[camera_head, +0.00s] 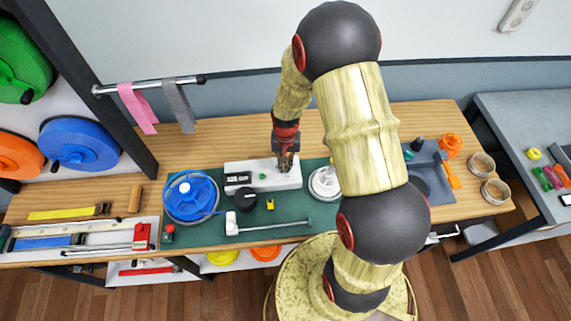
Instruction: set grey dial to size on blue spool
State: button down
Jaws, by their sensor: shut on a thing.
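A white box (262,184) with a dark display (238,179) and a small green button (263,176) lies on the green mat. My gripper (285,164) points down at the right end of this box and is shut on a small part there. That part is mostly hidden by the fingers; its place on the box fits the grey dial. A large blue spool (78,143) hangs on the rack at the left. A blue reel in a clear round holder (190,196) stands at the mat's left end. No size mark is readable on either, nor any reading on the display.
A black knob (246,199), a white-headed hammer-like tool (233,224) and a small yellow piece (270,204) lie in front of the box. A round white device (324,183) stands right of it, partly behind my arm. Pink and grey straps (138,107) hang behind.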

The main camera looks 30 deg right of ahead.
jog(key=n, duration=0.7)
jog(key=shift+d, duration=0.15)
jog(key=n, duration=0.6)
jog(key=shift+w+d+n+b, duration=0.1)
jog(key=shift+n+b, duration=0.25)
jog(key=shift+n, duration=0.05)
jog(key=c, duration=1.9)
grip_release()
notch_tip(320, 180, up, 12)
